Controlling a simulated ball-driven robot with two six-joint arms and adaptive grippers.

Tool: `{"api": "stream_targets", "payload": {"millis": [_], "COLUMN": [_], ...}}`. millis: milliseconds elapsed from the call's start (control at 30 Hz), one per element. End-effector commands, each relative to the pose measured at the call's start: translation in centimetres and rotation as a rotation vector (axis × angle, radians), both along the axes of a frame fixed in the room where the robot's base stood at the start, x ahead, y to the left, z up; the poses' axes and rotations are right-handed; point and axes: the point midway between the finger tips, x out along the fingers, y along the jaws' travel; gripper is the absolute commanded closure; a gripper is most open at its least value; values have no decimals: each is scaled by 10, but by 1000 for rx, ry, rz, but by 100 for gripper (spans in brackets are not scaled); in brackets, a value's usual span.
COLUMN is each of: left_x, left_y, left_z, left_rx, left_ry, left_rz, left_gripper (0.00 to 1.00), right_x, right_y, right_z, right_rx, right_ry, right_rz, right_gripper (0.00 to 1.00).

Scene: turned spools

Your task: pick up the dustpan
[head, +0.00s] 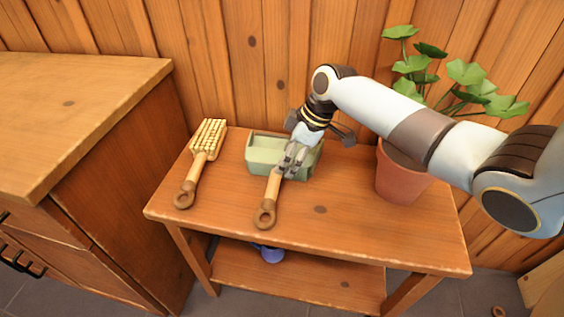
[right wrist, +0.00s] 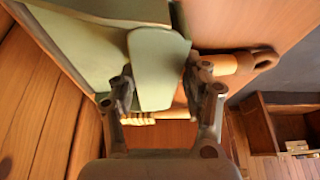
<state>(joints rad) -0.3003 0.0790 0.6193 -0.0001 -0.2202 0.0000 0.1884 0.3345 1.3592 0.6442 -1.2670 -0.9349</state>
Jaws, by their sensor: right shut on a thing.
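The dustpan has a pale green pan (head: 264,147) and a turned wooden handle (head: 269,201) ending in a ring. It lies on the small wooden table, handle toward the front edge. My right gripper (head: 291,160) reaches down from the right and is shut on the dustpan where the handle meets the pan, hiding part of that joint. In the right wrist view, a green part of the dustpan (right wrist: 158,65) shows between the fingers, with the wooden handle (right wrist: 228,64) beyond. I cannot tell any gap between dustpan and table. My left gripper is out of view.
A wooden brush (head: 205,145) with pale bristles lies left of the dustpan. A potted plant (head: 400,178) stands at the right, under my right arm. A blue object (head: 271,254) sits on the lower shelf. A wooden cabinet (head: 80,95) stands left; a plank wall is behind.

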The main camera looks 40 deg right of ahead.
Motion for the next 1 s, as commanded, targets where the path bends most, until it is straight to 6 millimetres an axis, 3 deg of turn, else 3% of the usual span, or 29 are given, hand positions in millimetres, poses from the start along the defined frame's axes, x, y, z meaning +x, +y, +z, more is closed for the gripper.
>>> {"api": "stream_targets", "payload": {"millis": [167, 400, 600, 1000], "left_x": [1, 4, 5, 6], "left_y": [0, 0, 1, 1], "left_z": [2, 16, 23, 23], "left_rx": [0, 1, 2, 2], "left_ry": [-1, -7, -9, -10], "left_rz": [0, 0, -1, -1], "left_gripper": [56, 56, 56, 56], "right_x": [-4, -2, -2, -2], "right_y": [1, 0, 0, 0], "right_z": [4, 56, 89, 98], "right_rx": [1, -1, 1, 1], "right_ry": [9, 3, 3, 4], "right_rz": [1, 2, 1, 1], "right_gripper": [100, 100, 100, 100]}}
